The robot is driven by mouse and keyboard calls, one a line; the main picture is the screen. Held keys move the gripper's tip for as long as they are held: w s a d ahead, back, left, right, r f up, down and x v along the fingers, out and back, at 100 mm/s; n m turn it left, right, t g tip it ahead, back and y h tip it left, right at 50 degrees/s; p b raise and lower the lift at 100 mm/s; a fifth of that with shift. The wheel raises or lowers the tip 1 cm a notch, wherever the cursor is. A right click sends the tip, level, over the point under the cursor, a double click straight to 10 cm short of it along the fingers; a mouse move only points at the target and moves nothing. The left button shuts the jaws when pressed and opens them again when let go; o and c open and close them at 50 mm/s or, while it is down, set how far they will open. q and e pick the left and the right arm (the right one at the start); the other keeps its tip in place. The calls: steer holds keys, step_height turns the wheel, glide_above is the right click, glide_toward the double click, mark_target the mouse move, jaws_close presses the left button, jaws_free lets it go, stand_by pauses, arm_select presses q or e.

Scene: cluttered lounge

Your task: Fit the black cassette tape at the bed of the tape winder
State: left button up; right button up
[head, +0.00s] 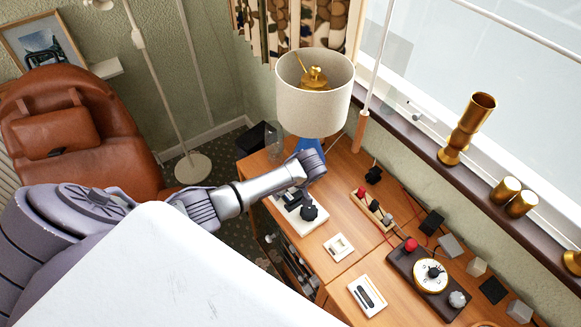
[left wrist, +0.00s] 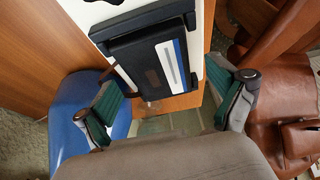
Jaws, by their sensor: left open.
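A black cassette tape (left wrist: 150,68) with a white and blue label lies between my left gripper's spread fingers in the left wrist view. My left gripper (left wrist: 168,103) is open, with a green-padded finger on each side of the tape, and no grip shows. The tape lies against a black part on a white base, which looks like the tape winder. In the head view a white-based device (head: 291,215) with black parts, likely this winder, stands on the wooden table below my left arm. My left gripper's fingertips are hidden there. My right gripper is not in view.
A lamp (head: 315,100) with a blue base stands close behind my left gripper. A dial device (head: 431,274), a white plate with a black slot (head: 367,296), a small white square (head: 340,247) and several blocks occupy the wooden table. A brown armchair (head: 75,130) stands left.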

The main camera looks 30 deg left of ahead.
arm_select(q)
steer(key=v, duration=1.2)
